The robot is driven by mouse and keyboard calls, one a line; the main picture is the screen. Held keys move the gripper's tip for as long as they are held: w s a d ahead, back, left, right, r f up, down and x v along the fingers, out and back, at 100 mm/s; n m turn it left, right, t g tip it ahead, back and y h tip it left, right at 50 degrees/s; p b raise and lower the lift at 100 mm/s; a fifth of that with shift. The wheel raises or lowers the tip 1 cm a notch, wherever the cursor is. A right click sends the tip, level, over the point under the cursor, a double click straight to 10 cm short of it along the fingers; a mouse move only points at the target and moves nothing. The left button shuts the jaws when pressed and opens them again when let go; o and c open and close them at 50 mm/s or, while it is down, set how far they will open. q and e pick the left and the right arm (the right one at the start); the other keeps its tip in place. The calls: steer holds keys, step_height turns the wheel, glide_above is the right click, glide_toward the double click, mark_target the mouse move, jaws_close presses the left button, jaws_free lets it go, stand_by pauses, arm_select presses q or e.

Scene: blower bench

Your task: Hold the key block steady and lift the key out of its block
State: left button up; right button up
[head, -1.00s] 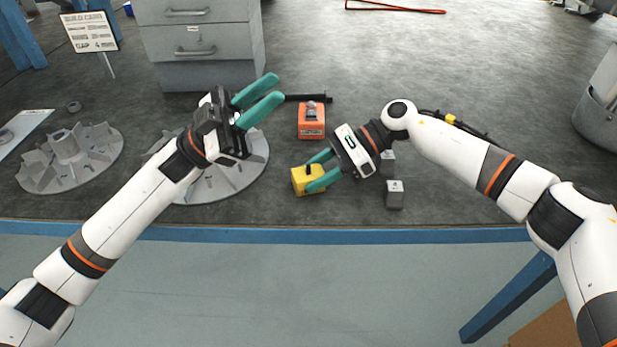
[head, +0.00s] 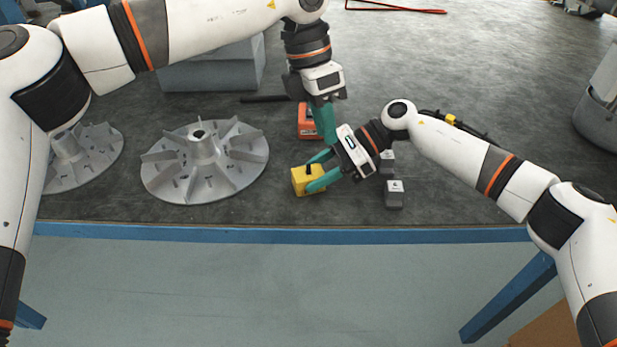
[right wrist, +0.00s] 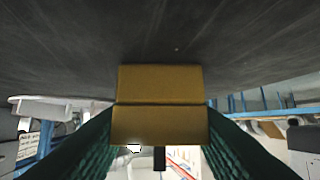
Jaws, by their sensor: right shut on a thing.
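The yellow key block (head: 306,185) stands on the dark bench top near its front edge. The black key (head: 308,169) sticks up from its top. In the right wrist view the block (right wrist: 160,90) fills the space between my fingers, and the dark key (right wrist: 159,158) shows at its edge. My right gripper (head: 320,171) is shut on the block, one teal finger on each side. My left gripper (head: 324,132) points down, behind and above the block and apart from the key. Its fingers overlap in the head view, so their gap is hidden.
An orange box (head: 305,122) sits behind the block, partly hidden by my left gripper. A finned grey impeller (head: 205,165) lies to the left, with another farther left (head: 80,160). Small grey blocks (head: 394,196) stand right of my right gripper.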

mark_target(308, 165)
arm_select(q)
steer(key=shift+w+a+f+m+t+y, duration=0.2)
steer(key=shift+w+a+f+y, duration=0.2)
steer(key=shift+f, duration=1.1)
steer(key=shift+w+a+f+m+t+y, duration=0.3)
steer(key=shift+a+f, duration=0.2)
steer(key=shift+f, duration=0.95)
steer(key=shift+w+a+f+m+t+y, duration=0.1)
steer(key=shift+w+a+f+y, duration=0.25)
steer(key=shift+f, duration=1.15)
steer(key=shift+s+a, duration=0.1)
jaws_close()
steer(key=shift+r, duration=0.15)
steer(key=shift+r, duration=3.4)
